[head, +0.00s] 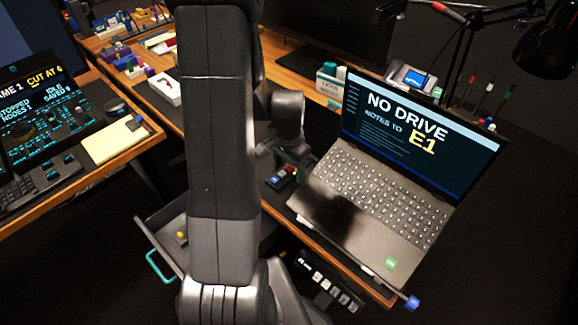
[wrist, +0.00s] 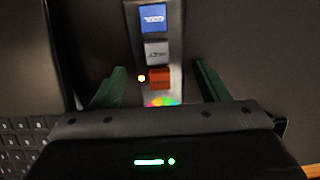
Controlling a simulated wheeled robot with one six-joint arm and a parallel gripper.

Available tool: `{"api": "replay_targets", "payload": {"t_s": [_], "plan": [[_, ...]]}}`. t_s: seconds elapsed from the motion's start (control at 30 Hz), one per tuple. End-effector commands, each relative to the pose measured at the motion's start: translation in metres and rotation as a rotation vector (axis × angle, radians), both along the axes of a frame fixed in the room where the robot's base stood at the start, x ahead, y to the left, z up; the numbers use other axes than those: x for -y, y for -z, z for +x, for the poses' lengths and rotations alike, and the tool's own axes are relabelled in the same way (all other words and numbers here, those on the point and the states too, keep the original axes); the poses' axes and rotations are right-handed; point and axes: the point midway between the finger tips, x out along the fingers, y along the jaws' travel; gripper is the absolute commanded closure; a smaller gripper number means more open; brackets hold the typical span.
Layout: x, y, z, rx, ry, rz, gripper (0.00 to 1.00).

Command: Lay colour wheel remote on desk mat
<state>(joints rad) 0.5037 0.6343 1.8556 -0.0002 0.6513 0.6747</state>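The colour wheel remote (wrist: 157,50) lies in the wrist view with a blue, a grey and a red button in a row. Part of its bright colour wheel (wrist: 162,101) shows at the gripper's edge; the rest is hidden. My gripper (wrist: 160,78) is open, its two green fingers on either side of the remote with gaps between. In the head view my gripper (head: 292,158) is over the desk just left of the laptop, and the remote (head: 282,177) shows below it. A dark surface (wrist: 222,45) surrounds the remote; I cannot tell whether it is the desk mat.
The open laptop (head: 375,205) stands close to the right of my gripper. A drawer (head: 165,230) is pulled out below the desk at the left. A button panel (head: 328,285) is at the desk's front. A white box (head: 163,89) and small blocks sit further back.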

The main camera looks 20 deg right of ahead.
Motion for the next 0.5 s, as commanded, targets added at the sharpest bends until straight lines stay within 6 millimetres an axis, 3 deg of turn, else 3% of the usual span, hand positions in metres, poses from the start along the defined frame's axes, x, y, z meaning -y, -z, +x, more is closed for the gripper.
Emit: {"api": "replay_targets", "payload": {"t_s": [0.27, 0.5], "plan": [[0.0, -0.011, 0.001, 0.002, 0.0, -0.001, 0.32], [0.001, -0.057, 0.001, 0.006, 0.0, -0.003, 0.32]]}}
